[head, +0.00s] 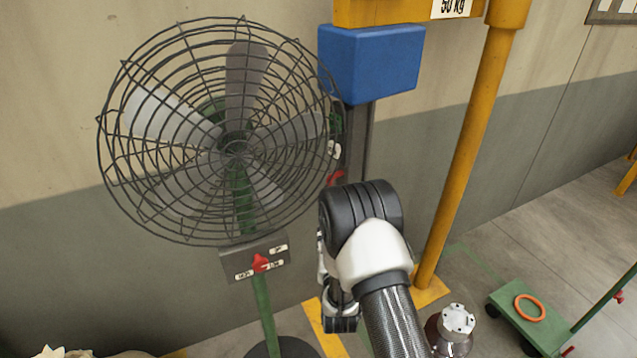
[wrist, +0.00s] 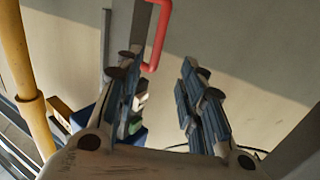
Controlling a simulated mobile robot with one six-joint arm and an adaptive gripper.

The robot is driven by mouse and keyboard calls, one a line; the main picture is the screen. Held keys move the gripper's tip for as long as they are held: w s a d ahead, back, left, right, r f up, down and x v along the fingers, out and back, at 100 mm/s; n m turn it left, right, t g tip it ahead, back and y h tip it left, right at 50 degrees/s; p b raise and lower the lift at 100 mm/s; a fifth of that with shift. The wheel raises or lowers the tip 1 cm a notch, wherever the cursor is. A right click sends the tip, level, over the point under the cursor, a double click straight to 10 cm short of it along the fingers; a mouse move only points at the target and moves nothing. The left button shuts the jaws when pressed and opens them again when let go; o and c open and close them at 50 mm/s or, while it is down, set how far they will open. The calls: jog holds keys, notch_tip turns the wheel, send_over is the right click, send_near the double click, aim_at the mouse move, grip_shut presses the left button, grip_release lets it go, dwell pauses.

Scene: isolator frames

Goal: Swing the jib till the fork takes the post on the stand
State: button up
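The jib's yellow upright column (head: 468,150) stands right of centre in the head view, and its yellow beam (head: 385,12) with a "50 kg" label crosses the top. A blue block (head: 372,62) is just under the beam, with a dark grey upright below it. A red bent handle (wrist: 160,35) shows in the wrist view, beyond my fingertips and nearer the left finger. A bit of red (head: 336,178) also shows just above my wrist in the head view. My gripper (wrist: 160,85) is open, with nothing between its fingers. I cannot make out the fork or the stand's post.
A large caged fan (head: 235,150) on a green pole stands left of my arm, with a red-knobbed switch box (head: 258,260). A green trolley (head: 530,320) carrying an orange ring is at lower right. Yellow floor marking surrounds the column's base.

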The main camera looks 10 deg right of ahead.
jog(key=w+b, duration=0.1)
jog(key=w, duration=0.4)
jog(key=w+d+b, duration=0.1)
jog(key=w, duration=0.5)
jog(key=w+b, duration=0.1)
jog(key=w, duration=0.5)
jog(key=shift+w+d+f+b, duration=0.1)
jog(key=shift+d+b, duration=0.3)
jog(key=shift+c, duration=0.2)
grip_shut()
